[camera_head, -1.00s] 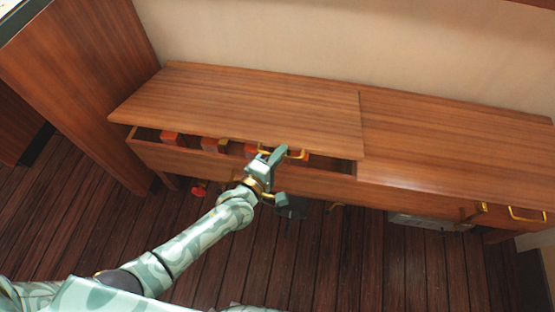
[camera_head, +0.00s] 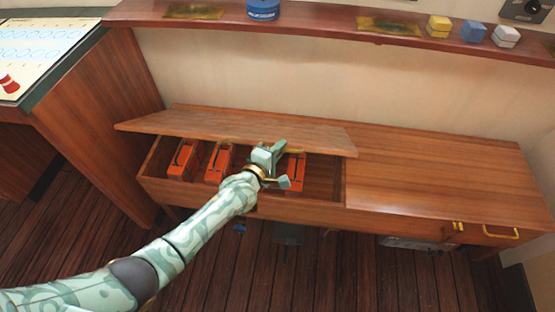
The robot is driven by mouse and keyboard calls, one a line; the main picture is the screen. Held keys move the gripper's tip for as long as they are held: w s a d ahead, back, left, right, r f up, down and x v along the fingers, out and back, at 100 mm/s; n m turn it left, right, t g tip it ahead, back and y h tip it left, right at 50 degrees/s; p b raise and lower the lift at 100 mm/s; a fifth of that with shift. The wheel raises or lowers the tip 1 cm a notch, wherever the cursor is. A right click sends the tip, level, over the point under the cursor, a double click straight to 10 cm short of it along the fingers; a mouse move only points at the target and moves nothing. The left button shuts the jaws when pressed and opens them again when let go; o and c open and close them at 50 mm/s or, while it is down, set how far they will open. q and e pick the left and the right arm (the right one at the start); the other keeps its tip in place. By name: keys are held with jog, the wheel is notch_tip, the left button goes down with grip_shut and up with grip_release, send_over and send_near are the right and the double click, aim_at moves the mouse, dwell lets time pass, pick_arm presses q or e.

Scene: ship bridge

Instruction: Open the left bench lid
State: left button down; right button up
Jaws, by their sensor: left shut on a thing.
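The left bench lid (camera_head: 215,122) is a brown wooden panel, tilted up at its front edge and hinged along the wall side. The left bench compartment (camera_head: 330,190) under it is partly open to view. My left gripper (camera_head: 277,165) is at the lid's front edge, right of its middle, shut on the brass lid handle (camera_head: 292,151), which it partly hides. Orange-red boxes (camera_head: 184,160) lie inside the compartment. My right gripper is not in view.
A shelf (camera_head: 310,27) with small blocks and a blue tin (camera_head: 262,10) runs above the bench. A wooden cabinet (camera_head: 100,110) stands close on the left. Dark plank floor lies in front.

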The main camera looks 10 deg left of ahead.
pick_arm(q)
jog(key=shift+w+r, duration=0.3)
jog(key=shift+r, duration=0.1)
jog(key=c, duration=1.5)
grip_release()
jog(key=shift+s, duration=0.1)
jog(key=shift+s, duration=0.15)
